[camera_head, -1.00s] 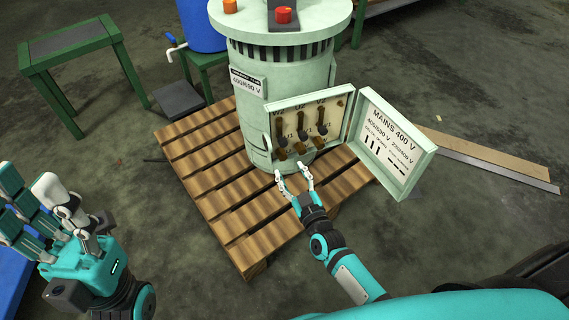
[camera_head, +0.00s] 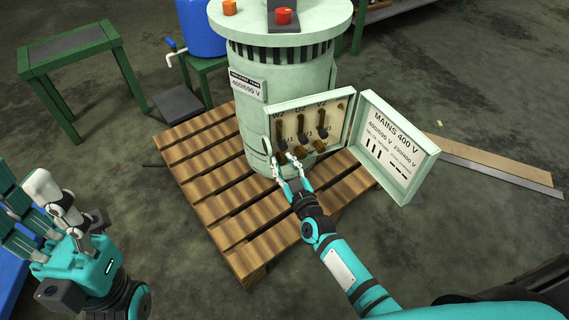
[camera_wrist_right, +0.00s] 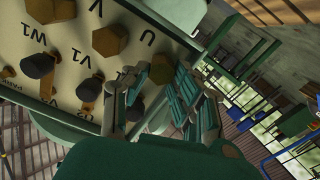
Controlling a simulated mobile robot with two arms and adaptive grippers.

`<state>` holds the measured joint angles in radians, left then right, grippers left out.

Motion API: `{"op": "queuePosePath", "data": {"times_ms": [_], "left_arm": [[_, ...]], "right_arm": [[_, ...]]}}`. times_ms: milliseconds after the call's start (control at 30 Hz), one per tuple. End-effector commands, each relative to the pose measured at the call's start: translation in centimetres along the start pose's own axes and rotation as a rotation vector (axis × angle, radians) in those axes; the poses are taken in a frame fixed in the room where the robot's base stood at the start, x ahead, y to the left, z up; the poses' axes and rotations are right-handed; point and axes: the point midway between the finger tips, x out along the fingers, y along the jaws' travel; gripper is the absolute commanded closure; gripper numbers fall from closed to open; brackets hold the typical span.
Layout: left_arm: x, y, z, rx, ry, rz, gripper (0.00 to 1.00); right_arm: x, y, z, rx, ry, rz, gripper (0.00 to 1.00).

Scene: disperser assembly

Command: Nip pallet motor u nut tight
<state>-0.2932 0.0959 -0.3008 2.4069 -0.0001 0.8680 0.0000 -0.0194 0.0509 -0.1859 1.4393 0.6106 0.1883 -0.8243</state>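The pale green motor (camera_head: 290,85) stands upright on a wooden pallet (camera_head: 205,165). Its terminal box (camera_head: 341,108) is open, with labelled dark-capped posts and a lower row of brass hex nuts. My right gripper (camera_head: 283,160) is at the box's lower left. In the right wrist view, the tips of my right gripper (camera_wrist_right: 160,75) lie on both sides of the brass nut (camera_wrist_right: 162,68) by the letter U. I cannot tell whether they press on it. My left gripper (camera_head: 42,205) is open and empty at the lower left, away from the motor.
The box's open door (camera_head: 395,145), lettered MAINS 400 V, stands out to the right. A green table (camera_head: 70,50) and a blue drum (camera_head: 203,25) are behind at the left. A plank (camera_head: 490,160) lies on the floor at the right.

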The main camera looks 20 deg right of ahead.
Motion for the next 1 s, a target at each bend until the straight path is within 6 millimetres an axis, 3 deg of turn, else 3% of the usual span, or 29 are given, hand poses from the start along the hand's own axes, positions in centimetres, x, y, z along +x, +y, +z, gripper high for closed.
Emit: {"op": "queuePosePath", "data": {"times_ms": [100, 467, 1000], "left_arm": [[0.0, -0.02, -0.01, 0.0, 0.0, -0.002, 0.6], [0.21, -0.04, -0.1, 0.001, 0.0, -0.004, 0.6], [0.04, -0.01, -0.18, -0.003, -0.044, -0.016, 0.6]], "right_arm": [[-0.02, 0.01, 0.02, 0.0, 0.0, 0.0, 1.0], [-0.03, 0.08, -0.05, 0.049, 0.0, 0.0, 1.0], [-0.01, 0.29, -0.03, 0.478, 0.0, -0.001, 1.0]]}}
